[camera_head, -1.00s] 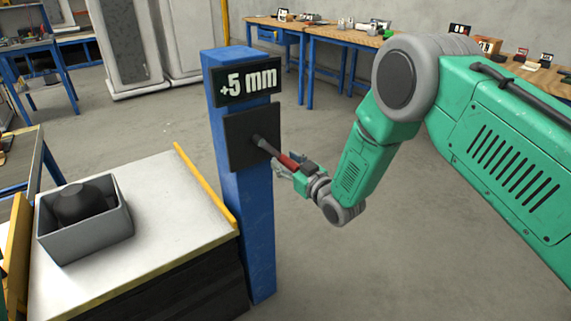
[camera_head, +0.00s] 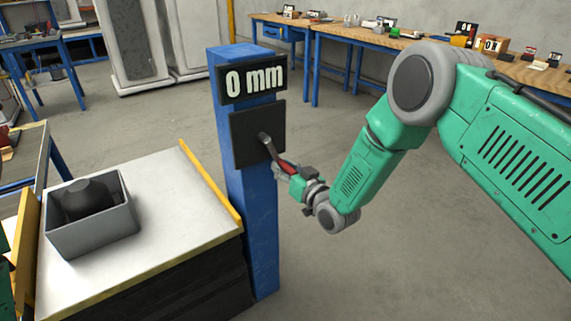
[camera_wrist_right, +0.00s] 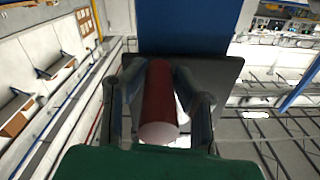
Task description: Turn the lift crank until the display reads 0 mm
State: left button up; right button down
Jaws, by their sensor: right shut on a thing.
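The display (camera_head: 252,79) at the top of the blue post (camera_head: 254,215) reads "0 mm". Below it is a dark square plate (camera_head: 243,136) carrying the lift crank (camera_head: 269,148), whose dark arm slants down to the right to a red handle. My right gripper (camera_head: 287,171) is shut on that handle. In the right wrist view the two fingers (camera_wrist_right: 160,105) lie on either side of the red handle (camera_wrist_right: 159,100), with its round end facing the camera. My left gripper is not in view; only a sliver of green shows at the left edge.
A white-topped lift table (camera_head: 150,225) with yellow edges stands left of the post. It carries a grey open box (camera_head: 95,232) with a dark object inside. Workbenches (camera_head: 345,40) line the back wall. The floor right of the post is clear below my right arm.

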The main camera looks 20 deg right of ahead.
jog(key=shift+w+d+r, duration=0.1)
jog(key=shift+d, duration=0.05)
jog(key=c, duration=1.3)
grip_release()
jog(key=shift+d, duration=0.1)
jog(key=shift+s, duration=0.35)
jog(key=v, duration=1.1)
jog(key=shift+s+d, duration=0.1)
jog(key=shift+s, duration=0.05)
